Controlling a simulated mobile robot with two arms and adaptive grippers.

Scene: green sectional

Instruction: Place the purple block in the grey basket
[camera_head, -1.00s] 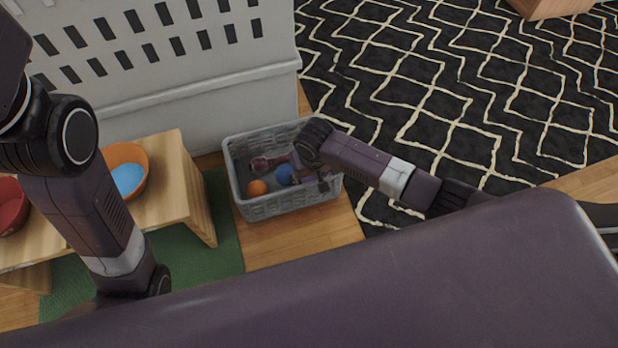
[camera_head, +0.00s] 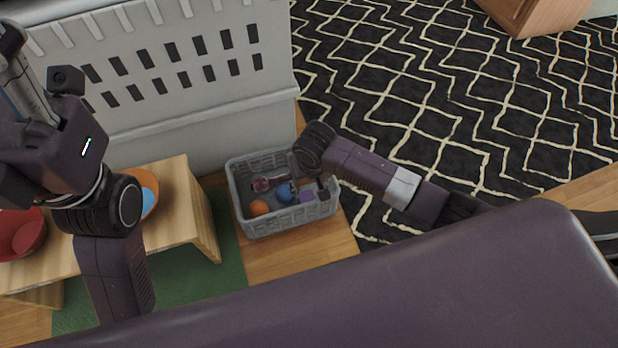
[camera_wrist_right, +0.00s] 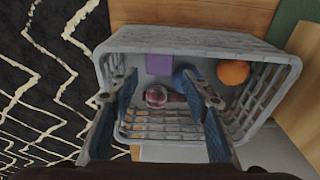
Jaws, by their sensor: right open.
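The purple block (camera_head: 307,196) lies inside the grey basket (camera_head: 262,230), on its floor beside a blue ball. In the right wrist view the block (camera_wrist_right: 159,64) rests near one long wall of the basket (camera_wrist_right: 200,41), apart from my fingers. My right gripper (camera_head: 309,187) is above the basket; in its wrist view its two fingers (camera_wrist_right: 165,88) are spread with nothing between them held. My left gripper (camera_head: 18,75) is only partly in view at the upper left, and its fingertips cannot be made out.
The basket also holds an orange ball (camera_head: 259,208), a blue ball (camera_head: 284,192) and a dark red toy (camera_head: 262,184). A wooden bench (camera_head: 180,205) with a red bowl (camera_head: 20,236) and an orange bowl (camera_head: 150,190) stands left. A white slotted crate (camera_head: 200,110) is behind.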

